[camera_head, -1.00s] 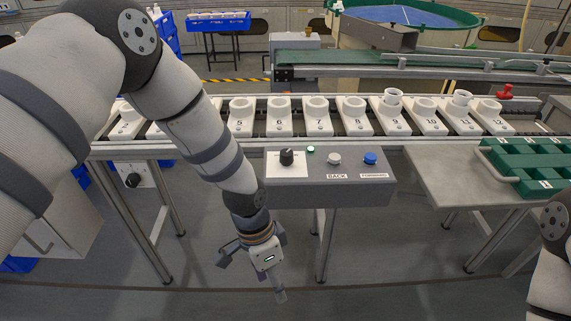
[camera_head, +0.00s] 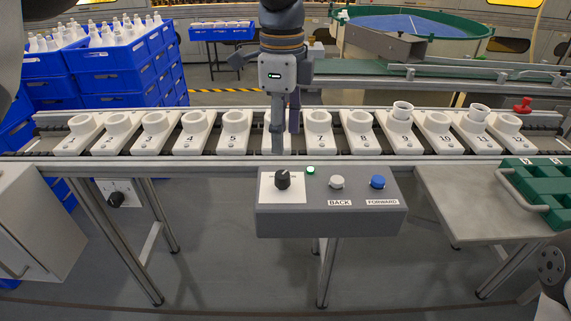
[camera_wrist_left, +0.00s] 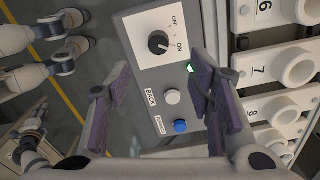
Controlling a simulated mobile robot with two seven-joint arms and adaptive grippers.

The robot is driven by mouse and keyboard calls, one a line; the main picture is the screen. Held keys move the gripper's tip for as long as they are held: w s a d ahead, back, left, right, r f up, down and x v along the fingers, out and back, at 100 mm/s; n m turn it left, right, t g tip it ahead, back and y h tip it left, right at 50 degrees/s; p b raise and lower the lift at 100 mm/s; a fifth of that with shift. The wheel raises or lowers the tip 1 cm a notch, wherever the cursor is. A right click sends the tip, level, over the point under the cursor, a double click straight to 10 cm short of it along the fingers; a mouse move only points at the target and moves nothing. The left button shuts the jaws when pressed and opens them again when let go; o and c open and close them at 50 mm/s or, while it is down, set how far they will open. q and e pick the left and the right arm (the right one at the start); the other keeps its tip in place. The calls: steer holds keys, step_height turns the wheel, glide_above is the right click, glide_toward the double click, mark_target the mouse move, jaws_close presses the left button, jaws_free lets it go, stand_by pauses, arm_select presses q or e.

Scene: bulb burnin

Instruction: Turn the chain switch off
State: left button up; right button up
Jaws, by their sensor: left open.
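The chain switch is a black rotary knob (camera_head: 283,180) on a white plate at the left of the grey control box (camera_head: 330,222). In the left wrist view the knob (camera_wrist_left: 158,42) sits beside printed OFF and ON labels, its pointer mark toward the ON side. A green lamp (camera_head: 311,170) on the box is lit. My left gripper (camera_head: 285,142) is open and empty, pointing down above and behind the knob, in front of conveyor position 6. In the left wrist view its purple-padded fingers (camera_wrist_left: 160,100) are spread, apart from the knob. My right gripper is out of view.
The box also has a white BACK button (camera_head: 336,182) and a blue FORWARD button (camera_head: 378,182). Numbered white holders (camera_head: 235,134) line the conveyor behind. A green tray (camera_head: 535,180) lies on the right table. Blue crates (camera_head: 110,65) stand back left.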

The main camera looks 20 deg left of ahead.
mark_target(283, 175)
arm_select(q)
step_height(283, 175, down, 9)
steer(key=shift+s+f, duration=0.1)
steer(key=shift+f, duration=0.05)
jaws_close()
